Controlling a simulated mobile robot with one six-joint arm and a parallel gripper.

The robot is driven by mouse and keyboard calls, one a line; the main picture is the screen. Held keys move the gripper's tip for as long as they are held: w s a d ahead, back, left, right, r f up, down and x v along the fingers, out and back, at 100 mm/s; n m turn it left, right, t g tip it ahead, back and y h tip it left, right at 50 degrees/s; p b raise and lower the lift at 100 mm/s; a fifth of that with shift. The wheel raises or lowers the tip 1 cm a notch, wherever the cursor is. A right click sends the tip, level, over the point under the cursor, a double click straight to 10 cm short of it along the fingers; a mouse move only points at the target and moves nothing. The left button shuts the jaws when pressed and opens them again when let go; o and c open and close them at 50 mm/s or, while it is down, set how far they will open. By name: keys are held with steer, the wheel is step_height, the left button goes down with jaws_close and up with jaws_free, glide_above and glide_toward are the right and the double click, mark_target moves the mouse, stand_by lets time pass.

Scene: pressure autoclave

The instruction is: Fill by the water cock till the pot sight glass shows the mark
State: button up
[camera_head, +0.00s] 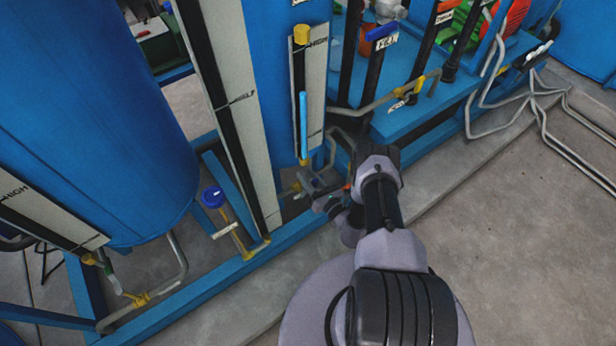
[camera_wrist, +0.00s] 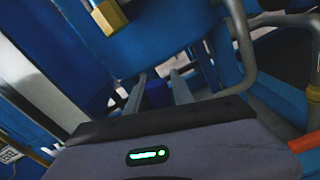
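In the head view, a sight glass (camera_head: 303,125) stands on a blue vessel between yellow fittings. Its light-blue column ends at about mid-height, below the HIGH mark (camera_head: 319,42). A blue-handled cock (camera_head: 382,31) labelled FILL stands at upper right; another blue knob (camera_head: 213,197) is low at left, its label unreadable. My gripper (camera_head: 328,204) is low, right of the sight glass's foot and partly hidden by my wrist. In the wrist view its two fingers (camera_wrist: 160,90) are apart, with dark blue surfaces behind the gap and nothing clearly held. A yellow fitting (camera_wrist: 108,15) shows above.
A blue frame rail (camera_head: 235,265) runs along the floor below the vessels. A pipe (camera_head: 365,110) and a blue skid (camera_head: 415,120) lie right of the sight glass. Bent grey tubes (camera_head: 545,125) are at far right. The concrete floor (camera_head: 530,240) at lower right is clear.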

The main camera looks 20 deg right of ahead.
jaws_close()
stand_by(1.1)
